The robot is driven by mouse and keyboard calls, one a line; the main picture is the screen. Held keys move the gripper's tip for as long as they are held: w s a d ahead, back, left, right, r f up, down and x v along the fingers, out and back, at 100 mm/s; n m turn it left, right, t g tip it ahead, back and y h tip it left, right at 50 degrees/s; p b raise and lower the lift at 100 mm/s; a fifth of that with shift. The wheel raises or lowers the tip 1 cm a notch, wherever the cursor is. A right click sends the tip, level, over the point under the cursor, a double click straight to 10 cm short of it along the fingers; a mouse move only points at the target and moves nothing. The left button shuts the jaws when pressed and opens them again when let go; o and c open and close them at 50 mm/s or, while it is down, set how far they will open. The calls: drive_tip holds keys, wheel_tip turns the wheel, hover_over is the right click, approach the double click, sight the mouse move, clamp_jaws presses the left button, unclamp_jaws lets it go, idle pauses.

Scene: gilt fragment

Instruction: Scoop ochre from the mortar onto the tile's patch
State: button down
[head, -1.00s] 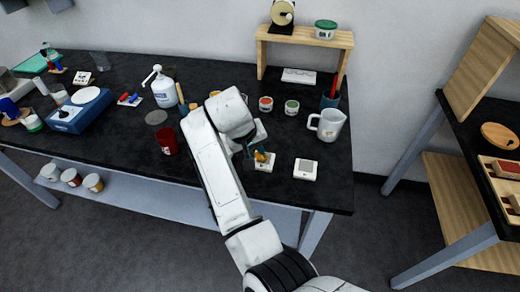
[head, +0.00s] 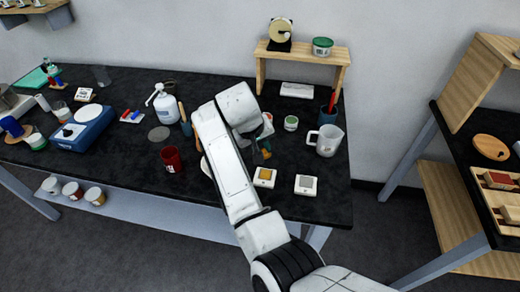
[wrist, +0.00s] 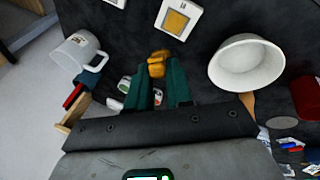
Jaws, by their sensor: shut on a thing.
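The white tile (head: 264,184) near the table's front edge bears a square ochre patch (head: 264,174); the tile also shows at the top of the wrist view (wrist: 165,20). The mortar, a white bowl (wrist: 247,85), is right of my gripper in the wrist view and looks empty inside. In the head view my arm mostly hides it. My gripper (wrist: 158,76) has green fingers shut on a small orange-yellow thing (wrist: 157,56); its exact shape is unclear. It is apart from the tile, just behind it in the head view (head: 265,152).
A second white tile with a grey patch (head: 306,185) lies right of the first. A white jug (head: 326,142), a small green-topped pot (head: 291,123) and a red cup (head: 171,159) stand nearby. A wooden riser (head: 300,58) stands at the back.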

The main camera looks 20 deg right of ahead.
drive_tip(key=shift+r, duration=1.15)
